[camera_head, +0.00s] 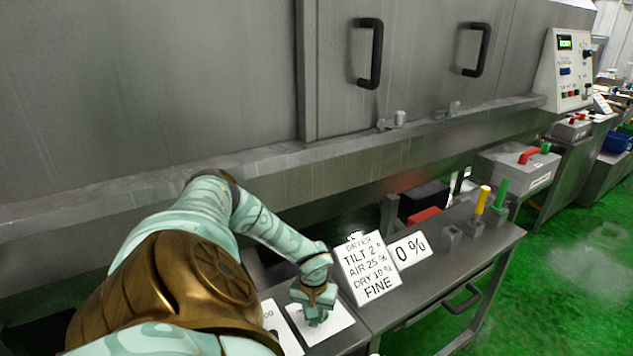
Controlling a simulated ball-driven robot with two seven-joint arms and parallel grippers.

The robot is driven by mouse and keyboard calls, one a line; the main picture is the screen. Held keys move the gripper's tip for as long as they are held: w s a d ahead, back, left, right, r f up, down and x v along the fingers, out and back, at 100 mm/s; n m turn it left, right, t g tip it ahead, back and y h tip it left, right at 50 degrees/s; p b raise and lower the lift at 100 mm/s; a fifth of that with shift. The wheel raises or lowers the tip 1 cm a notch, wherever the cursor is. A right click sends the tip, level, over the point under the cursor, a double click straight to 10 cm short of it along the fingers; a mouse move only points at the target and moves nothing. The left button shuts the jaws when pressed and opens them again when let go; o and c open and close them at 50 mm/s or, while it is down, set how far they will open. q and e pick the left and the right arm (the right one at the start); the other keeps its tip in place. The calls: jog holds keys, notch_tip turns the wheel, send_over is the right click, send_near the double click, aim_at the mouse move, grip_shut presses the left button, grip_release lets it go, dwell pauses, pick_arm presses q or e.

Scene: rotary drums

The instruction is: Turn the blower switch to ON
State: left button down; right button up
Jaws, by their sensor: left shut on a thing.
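My left gripper (317,305) points down at a white plate (337,322) on the steel bench in front of the machine. It is shut on a small part at this plate, which the fingers mostly hide. No lettering that names the blower switch can be read, so I cannot tell which way a switch points. A second white plate (278,330), partly covered by my arm, lies to the left. My right gripper is not in view.
Yellow (482,200) and green (501,194) handles stand at the bench's right end. A control panel (566,75) is at the far right.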

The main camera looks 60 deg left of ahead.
pick_arm(q)
jog(key=c, duration=1.2)
grip_release()
notch_tip(320, 180, up, 16)
jog(key=shift+r+p, duration=0.2)
jog(key=shift+p, duration=0.9)
